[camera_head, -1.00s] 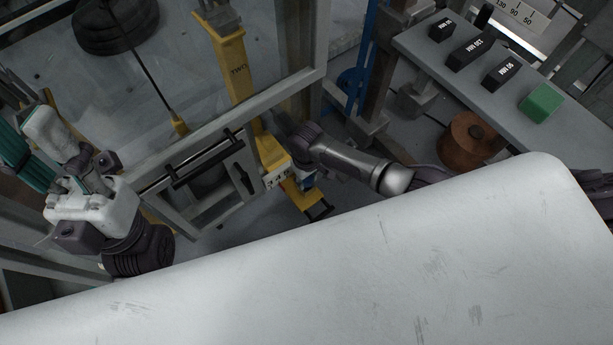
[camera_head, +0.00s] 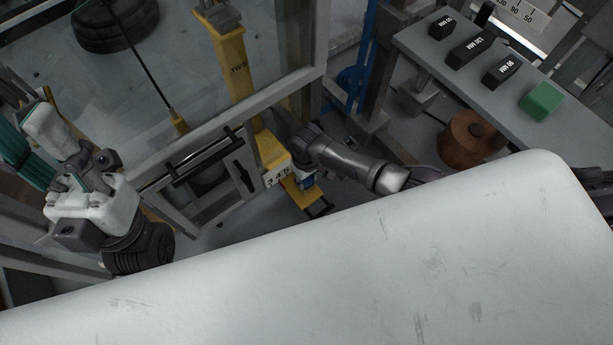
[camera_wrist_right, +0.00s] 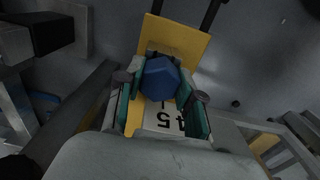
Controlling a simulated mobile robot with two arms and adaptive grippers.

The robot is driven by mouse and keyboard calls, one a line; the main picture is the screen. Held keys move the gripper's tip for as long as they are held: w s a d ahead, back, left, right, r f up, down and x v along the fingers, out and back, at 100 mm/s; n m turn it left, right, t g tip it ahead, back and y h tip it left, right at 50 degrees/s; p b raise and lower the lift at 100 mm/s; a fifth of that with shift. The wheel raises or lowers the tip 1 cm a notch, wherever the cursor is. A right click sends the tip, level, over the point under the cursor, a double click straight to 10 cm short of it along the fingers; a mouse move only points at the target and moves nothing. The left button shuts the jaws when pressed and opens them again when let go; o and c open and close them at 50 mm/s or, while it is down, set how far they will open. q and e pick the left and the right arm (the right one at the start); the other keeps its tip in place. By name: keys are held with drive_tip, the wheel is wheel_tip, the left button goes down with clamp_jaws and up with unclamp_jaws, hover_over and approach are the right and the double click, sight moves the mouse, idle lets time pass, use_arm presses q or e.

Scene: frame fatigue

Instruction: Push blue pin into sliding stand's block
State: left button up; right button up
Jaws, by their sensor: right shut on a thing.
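The blue pin (camera_wrist_right: 160,78) has a faceted head and shows between the teal finger pads of my right gripper (camera_wrist_right: 161,92) in the right wrist view. That gripper is shut on the pin, over the stand's yellow block (camera_wrist_right: 180,40). The pin's lower end is hidden, so its depth in the block cannot be told. In the head view my right gripper (camera_head: 304,178) is at the foot of the yellow stand (camera_head: 236,70), beside a number plate (camera_head: 277,174). My left gripper (camera_head: 22,160), with teal fingers, is at the left edge, away from the stand; its opening is unclear.
A grey metal frame (camera_head: 225,125) with a black-handled panel stands left of the block. A large pale surface (camera_head: 400,250) fills the foreground. At right, a grey bench (camera_head: 440,70) holds black weights and a green block (camera_head: 541,101); a copper cylinder (camera_head: 468,140) stands below.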

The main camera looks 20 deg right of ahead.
drive_tip(key=shift+f, duration=0.15)
drive_tip(key=o, duration=1)
wheel_tip(320, 180, up, 12)
drive_tip(key=shift+f, duration=0.1)
idle(0.6)
